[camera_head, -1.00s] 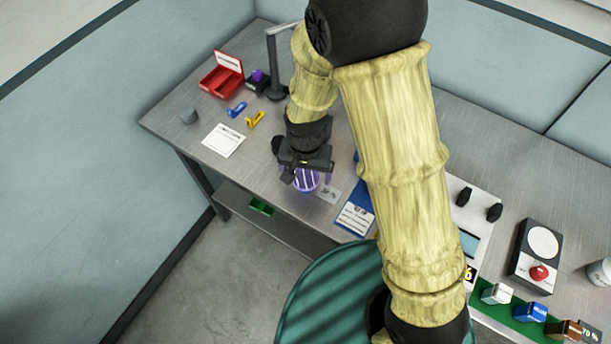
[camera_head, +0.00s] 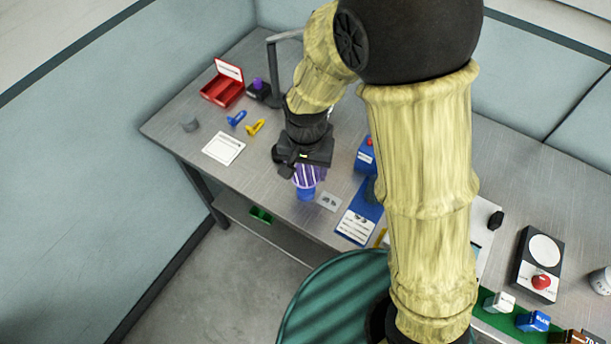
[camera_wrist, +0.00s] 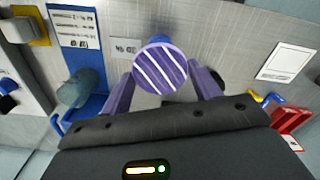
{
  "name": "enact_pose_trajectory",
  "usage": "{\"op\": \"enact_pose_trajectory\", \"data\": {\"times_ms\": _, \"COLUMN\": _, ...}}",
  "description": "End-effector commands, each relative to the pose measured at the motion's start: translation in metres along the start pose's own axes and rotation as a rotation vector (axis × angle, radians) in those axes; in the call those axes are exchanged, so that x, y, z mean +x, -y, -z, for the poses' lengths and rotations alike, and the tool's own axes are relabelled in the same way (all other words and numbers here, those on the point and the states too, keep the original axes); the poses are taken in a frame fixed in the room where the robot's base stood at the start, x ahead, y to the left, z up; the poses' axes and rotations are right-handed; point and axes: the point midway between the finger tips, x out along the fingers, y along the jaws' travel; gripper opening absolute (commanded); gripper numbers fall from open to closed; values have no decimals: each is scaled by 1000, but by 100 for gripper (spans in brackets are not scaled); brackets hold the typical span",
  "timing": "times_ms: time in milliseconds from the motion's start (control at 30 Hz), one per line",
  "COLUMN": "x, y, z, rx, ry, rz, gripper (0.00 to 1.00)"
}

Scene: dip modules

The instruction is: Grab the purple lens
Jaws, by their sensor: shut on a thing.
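The purple lens (camera_wrist: 160,68), a round disc with white stripes, sits between the two purple fingers of my gripper (camera_wrist: 165,82) in the wrist view. My gripper is shut on it. In the head view the lens (camera_head: 309,174) shows below my gripper (camera_head: 311,168), at the mouth of a small blue cup (camera_head: 305,192) near the table's front edge. A bit of the cup's blue rim shows behind the lens in the wrist view. I cannot tell whether the lens is fully clear of the cup.
A small grey label card (camera_head: 328,201) lies right of the cup, then a blue board with a white card (camera_head: 356,222). A white card (camera_head: 223,148), yellow and blue clips, and a red open box (camera_head: 222,90) lie to the left. A lamp stand is behind my arm.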

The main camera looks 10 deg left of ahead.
Motion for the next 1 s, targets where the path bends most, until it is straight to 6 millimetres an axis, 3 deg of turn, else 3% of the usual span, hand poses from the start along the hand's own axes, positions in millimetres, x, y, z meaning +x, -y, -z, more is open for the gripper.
{"op": "enact_pose_trajectory", "data": {"times_ms": 100, "x": -24, "y": 1, "z": 1, "rx": -1, "ry": -5, "rz": 4, "gripper": 41}}
{"op": "enact_pose_trajectory", "data": {"times_ms": 300, "x": -45, "y": 0, "z": 0, "rx": -1, "ry": -2, "rz": 1, "gripper": 41}}
{"op": "enact_pose_trajectory", "data": {"times_ms": 1000, "x": -46, "y": 1, "z": 0, "rx": -1, "ry": 0, "rz": 0, "gripper": 41}}
